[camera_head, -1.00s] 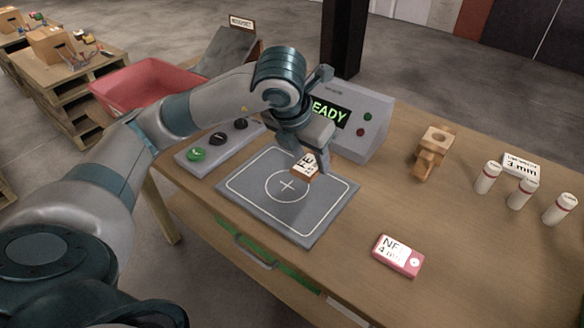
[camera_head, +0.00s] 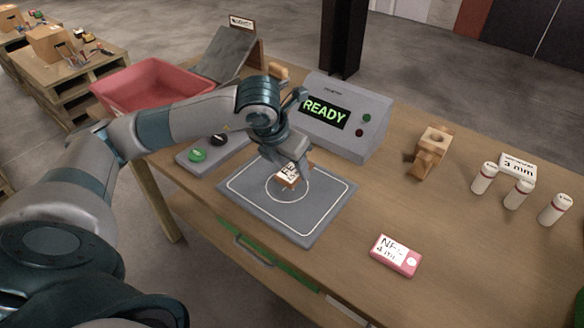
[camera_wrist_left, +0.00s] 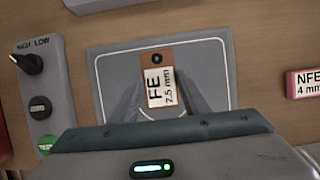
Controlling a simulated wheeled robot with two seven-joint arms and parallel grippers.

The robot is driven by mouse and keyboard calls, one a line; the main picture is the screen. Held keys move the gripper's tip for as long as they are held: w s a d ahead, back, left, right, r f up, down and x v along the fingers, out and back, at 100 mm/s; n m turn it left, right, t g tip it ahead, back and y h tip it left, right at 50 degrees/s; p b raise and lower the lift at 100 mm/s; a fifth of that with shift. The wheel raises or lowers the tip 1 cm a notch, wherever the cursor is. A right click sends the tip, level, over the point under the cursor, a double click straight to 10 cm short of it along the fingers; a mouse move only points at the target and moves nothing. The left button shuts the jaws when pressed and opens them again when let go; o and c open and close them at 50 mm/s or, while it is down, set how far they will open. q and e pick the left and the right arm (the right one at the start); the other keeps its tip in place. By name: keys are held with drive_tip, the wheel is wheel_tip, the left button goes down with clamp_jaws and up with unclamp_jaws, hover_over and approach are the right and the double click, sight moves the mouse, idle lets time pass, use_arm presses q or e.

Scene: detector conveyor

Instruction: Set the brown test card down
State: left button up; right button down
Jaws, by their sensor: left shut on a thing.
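The brown test card (camera_head: 288,178) has a white label, which reads "FE" and "2.5 mm" in the left wrist view (camera_wrist_left: 158,86). My left gripper (camera_head: 297,167) is shut on the card and holds it over the grey plate (camera_head: 316,215), near the middle of the drawn circle. Whether the card touches the plate cannot be told. The gripper's fingers also show in the left wrist view (camera_wrist_left: 160,98), one on each side of the card. My right gripper is in neither view.
A detector box (camera_head: 345,115) showing "READY" stands behind the plate. A control panel (camera_head: 210,150) with a green button is to the left. A red bin (camera_head: 150,85) is back left.

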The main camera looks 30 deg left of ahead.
use_arm(q)
drive_tip(key=shift+f, duration=0.8)
drive_tip(key=shift+f, duration=0.15)
drive_tip(key=o, duration=1.1)
drive_tip(key=shift+r, duration=0.25)
drive_tip(key=b+v, duration=0.1)
drive_tip(key=v, duration=1)
drive_tip(key=shift+s+r, duration=0.15)
drive_tip(key=shift+r, duration=0.25)
